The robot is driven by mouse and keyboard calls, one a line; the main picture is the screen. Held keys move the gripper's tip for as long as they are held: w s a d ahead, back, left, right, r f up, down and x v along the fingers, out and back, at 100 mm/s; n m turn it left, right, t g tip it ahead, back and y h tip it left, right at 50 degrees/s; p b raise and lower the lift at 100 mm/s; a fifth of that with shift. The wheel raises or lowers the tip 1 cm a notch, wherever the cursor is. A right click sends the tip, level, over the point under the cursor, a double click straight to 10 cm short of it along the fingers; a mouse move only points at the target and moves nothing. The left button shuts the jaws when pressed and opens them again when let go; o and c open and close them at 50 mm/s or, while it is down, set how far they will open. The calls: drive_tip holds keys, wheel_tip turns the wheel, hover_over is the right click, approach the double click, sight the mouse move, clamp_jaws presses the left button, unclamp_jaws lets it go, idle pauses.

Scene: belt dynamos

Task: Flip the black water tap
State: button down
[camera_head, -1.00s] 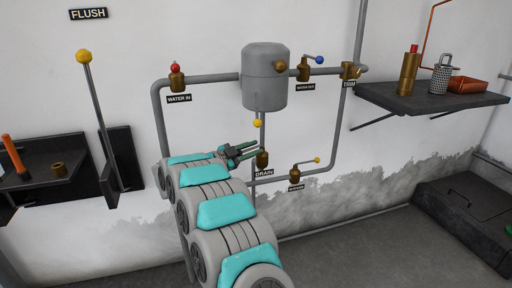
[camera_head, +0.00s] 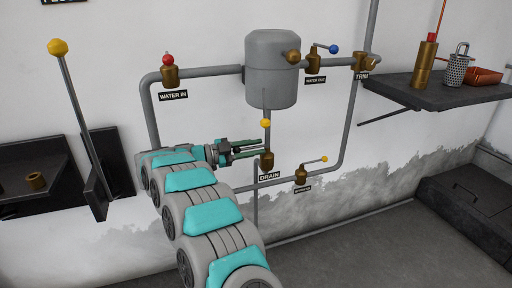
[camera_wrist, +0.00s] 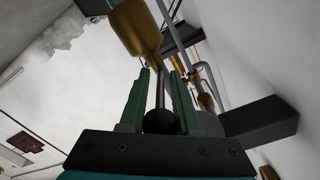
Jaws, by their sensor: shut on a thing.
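In the wrist view a brass tap (camera_wrist: 137,28) has a thin lever (camera_wrist: 161,88) ending in a black ball knob (camera_wrist: 160,121). My gripper (camera_wrist: 160,76) has its two green fingers on either side of the lever and knob, shut on the knob close to the palm. In the head view my gripper (camera_head: 258,147) points right, its tips beside the brass valve (camera_head: 267,162) above the DRAIN label. The black knob is hard to make out there, among the fingers. A yellow knob (camera_head: 265,123) stands just above the fingers.
A grey tank (camera_head: 271,75) hangs above my gripper. A tall yellow-topped lever (camera_head: 76,115) stands left. A shelf (camera_head: 425,97) holds items at right.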

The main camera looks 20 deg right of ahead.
drive_tip(key=c, duration=0.7)
unclamp_jaws()
drive_tip(key=shift+d, duration=0.1)
wheel_tip(320, 180, up, 3)
drive_tip(key=shift+r, duration=0.2)
drive_tip(key=s+a+r+b, duration=0.1)
drive_tip(key=s+b, duration=0.1)
drive_tip(key=s, duration=1.4)
drive_tip(key=shift+a+r+b, duration=0.3)
drive_tip(key=shift+w, duration=0.1)
